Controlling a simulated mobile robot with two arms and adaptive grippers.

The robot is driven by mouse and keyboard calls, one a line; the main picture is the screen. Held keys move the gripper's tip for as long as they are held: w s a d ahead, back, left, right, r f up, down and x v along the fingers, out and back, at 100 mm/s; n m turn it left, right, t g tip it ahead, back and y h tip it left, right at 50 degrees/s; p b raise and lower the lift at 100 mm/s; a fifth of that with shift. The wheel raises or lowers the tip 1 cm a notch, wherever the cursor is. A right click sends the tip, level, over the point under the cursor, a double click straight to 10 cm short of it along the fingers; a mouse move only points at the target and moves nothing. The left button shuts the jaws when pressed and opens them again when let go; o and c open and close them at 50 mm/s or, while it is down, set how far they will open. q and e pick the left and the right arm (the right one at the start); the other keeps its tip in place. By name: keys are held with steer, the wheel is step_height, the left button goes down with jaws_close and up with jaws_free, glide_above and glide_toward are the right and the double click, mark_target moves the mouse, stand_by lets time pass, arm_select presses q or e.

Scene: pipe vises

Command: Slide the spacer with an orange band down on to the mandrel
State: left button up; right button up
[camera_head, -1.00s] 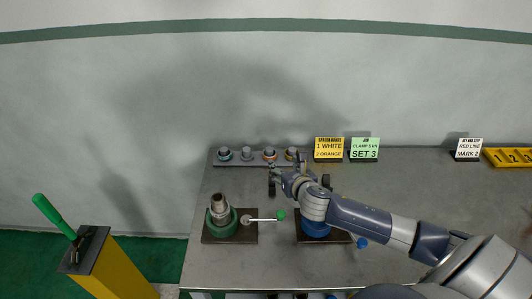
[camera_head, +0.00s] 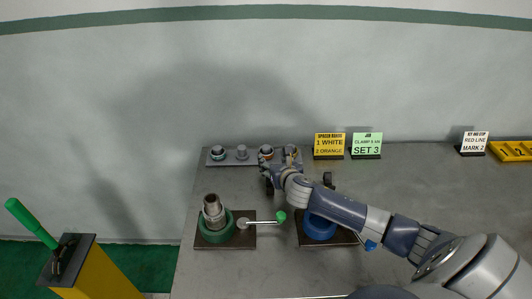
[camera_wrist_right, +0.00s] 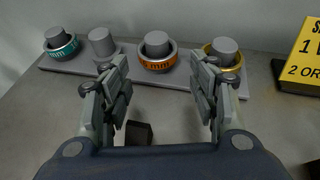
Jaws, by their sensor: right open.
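The spacer with an orange band (camera_head: 266,152) sits on a post of the grey rack (camera_head: 231,159) at the back of the table. It shows clearly in the right wrist view (camera_wrist_right: 157,62), beyond and between my right fingers. My right gripper (camera_wrist_right: 160,88) is open and empty, in front of the rack; in the head view the gripper (camera_head: 277,176) partly covers the rack's right end. A grey upright pipe-like piece (camera_head: 213,209) stands in the green vise (camera_head: 216,234); I cannot tell whether it is the mandrel. My left gripper is not in view.
A teal-banded spacer (camera_wrist_right: 60,46) and a yellow-banded one (camera_wrist_right: 225,54) flank the orange one, with a bare post (camera_wrist_right: 101,42) between teal and orange. A blue vise (camera_head: 320,227) is partly under my arm. Signs (camera_head: 329,146) stand right of the rack.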

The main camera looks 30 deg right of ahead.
mark_target(268, 153)
steer(key=shift+w+d, duration=0.15)
steer(key=shift+w, duration=0.4)
steer(key=x, duration=0.3)
steer(key=shift+w+r, duration=0.2)
steer(key=shift+w+d+f, duration=0.1)
steer(key=shift+w+f, duration=0.15)
steer(key=shift+w, duration=0.25)
steer(key=c, duration=0.7)
